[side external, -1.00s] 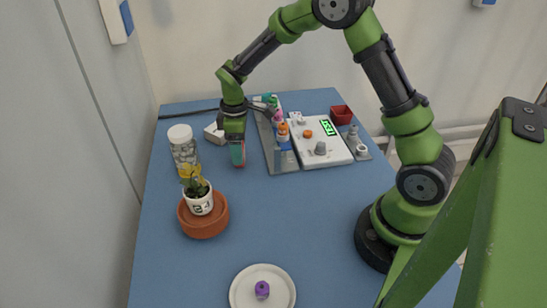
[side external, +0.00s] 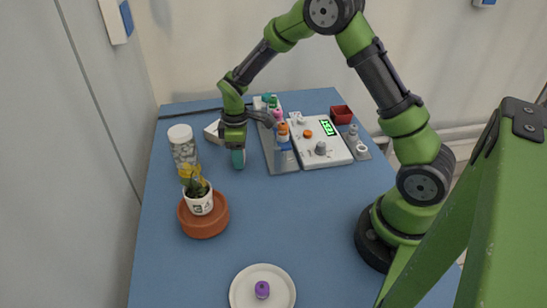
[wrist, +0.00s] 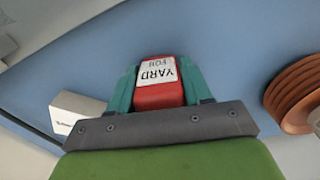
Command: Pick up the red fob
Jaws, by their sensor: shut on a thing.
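The red fob (wrist: 160,98) carries a white label reading "YARD FOB". In the wrist view it sits between the two teal fingers of my gripper (wrist: 160,90), which is shut on it. In the side external view my gripper (side external: 238,158) points down over the back left of the blue table, between the clear jar and the grey tray. The fob is hidden or too small to make out there. I cannot tell whether it is clear of the table.
A lidded jar (side external: 184,150) and a potted plant (side external: 199,202) in a terracotta saucer (side external: 205,226) stand left. A grey tray of bottles (side external: 281,160) and a white device (side external: 338,155) are right. A white plate (side external: 262,301) with a purple item lies in front. The table's middle is clear.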

